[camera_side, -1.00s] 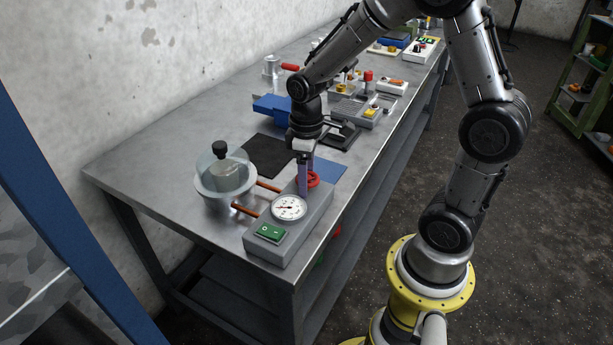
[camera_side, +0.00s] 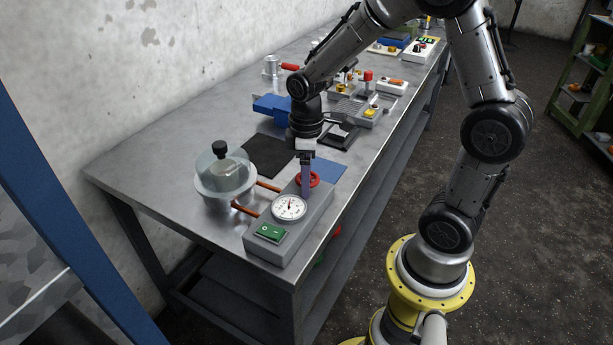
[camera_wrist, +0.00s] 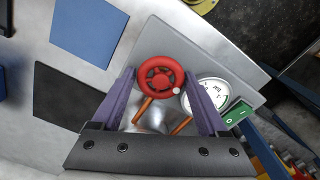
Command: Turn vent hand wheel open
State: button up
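The red vent hand wheel (camera_side: 314,179) sits on top of a grey control box (camera_side: 282,241). My gripper (camera_side: 305,191) points down at the wheel, its purple fingers hiding part of it in the side view. In the wrist view the wheel (camera_wrist: 160,66) lies between my two fingertips (camera_wrist: 160,76), which appear closed against opposite sides of its rim. A small pale knob shows on the rim (camera_wrist: 176,90). The round white gauge (camera_side: 289,208) beside the wheel has its needle pointing roughly upward. A green switch (camera_side: 270,232) is at the box's near end.
A clear-walled vessel with a black knob (camera_side: 222,173) stands left of the box, joined by copper-coloured pipes (camera_side: 246,209). Black (camera_side: 268,155) and blue (camera_side: 328,172) mats lie behind. A blue vise-like block (camera_side: 273,106) and several fixtures stand farther back on the bench.

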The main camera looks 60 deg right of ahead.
jog(key=shift+o, duration=1.2)
jog(key=shift+f, duration=0.1)
jog(key=shift+r, duration=4.1)
